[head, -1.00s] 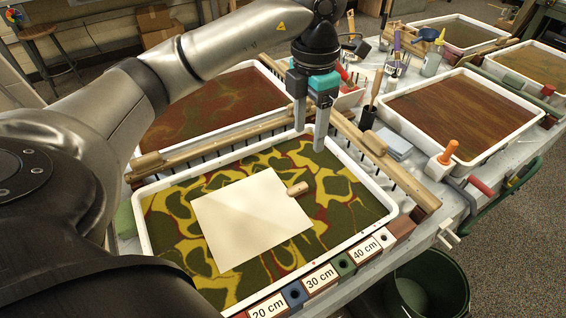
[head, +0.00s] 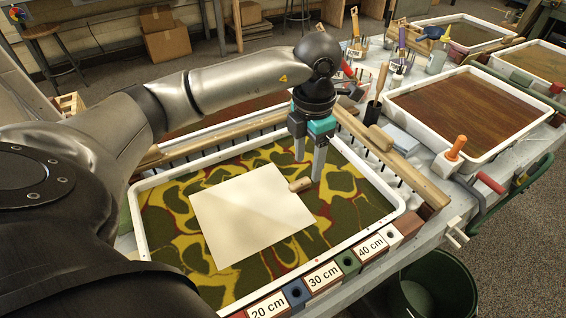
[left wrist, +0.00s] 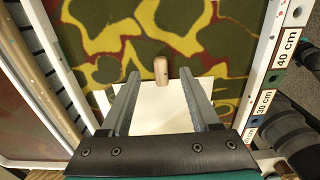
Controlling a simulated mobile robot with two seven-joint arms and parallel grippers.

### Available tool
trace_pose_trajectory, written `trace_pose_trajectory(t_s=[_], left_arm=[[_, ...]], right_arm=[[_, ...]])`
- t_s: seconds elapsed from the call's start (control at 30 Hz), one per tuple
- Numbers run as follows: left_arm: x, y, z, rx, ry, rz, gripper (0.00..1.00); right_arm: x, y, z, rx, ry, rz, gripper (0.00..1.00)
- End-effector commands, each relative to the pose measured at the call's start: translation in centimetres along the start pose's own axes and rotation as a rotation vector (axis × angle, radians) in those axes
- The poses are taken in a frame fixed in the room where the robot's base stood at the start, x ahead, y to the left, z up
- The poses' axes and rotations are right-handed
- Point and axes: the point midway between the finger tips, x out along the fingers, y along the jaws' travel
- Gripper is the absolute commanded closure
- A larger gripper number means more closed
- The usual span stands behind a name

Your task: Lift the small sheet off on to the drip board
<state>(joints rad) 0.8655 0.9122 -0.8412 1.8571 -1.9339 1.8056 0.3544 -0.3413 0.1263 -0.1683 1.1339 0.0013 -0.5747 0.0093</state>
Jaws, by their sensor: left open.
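The small cream sheet (head: 250,215) lies flat on the marbled green, yellow and red surface in the near white tray (head: 143,240). A short wooden peg (head: 300,185) sits at the sheet's right edge. My left gripper (head: 308,172) is open and empty, pointing down just behind and right of the peg. In the left wrist view the sheet (left wrist: 155,110) shows between the open fingers, with the peg (left wrist: 161,70) between their tips. I cannot make out which thing is the drip board. My right gripper is not in view.
A wooden rake (head: 225,143) with a row of pins lies along the tray's back, and another wooden bar (head: 400,170) along its right. Coloured blocks labelled 20, 30 and 40 cm (head: 322,275) line the front. Other trays (head: 465,105) stand behind.

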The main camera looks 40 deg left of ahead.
Motion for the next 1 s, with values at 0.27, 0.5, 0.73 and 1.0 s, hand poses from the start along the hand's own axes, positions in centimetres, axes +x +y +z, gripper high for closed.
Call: trace_pose_trajectory(t_s=[0.27, 0.5, 0.73, 1.0], left_arm=[[2.4, -0.1, -0.4, 0.000, 0.002, -0.001, 0.38], [4.5, -0.1, -0.5, 0.001, 0.000, -0.001, 0.38], [5.1, -0.1, -0.4, 0.001, 0.000, -0.001, 0.38], [5.1, -0.1, -0.4, 0.001, 0.000, -0.001, 0.48]], right_arm=[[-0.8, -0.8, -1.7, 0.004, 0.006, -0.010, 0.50], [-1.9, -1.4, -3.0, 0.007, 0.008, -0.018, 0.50], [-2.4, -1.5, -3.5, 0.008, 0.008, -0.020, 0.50], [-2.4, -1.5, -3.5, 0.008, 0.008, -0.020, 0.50]])
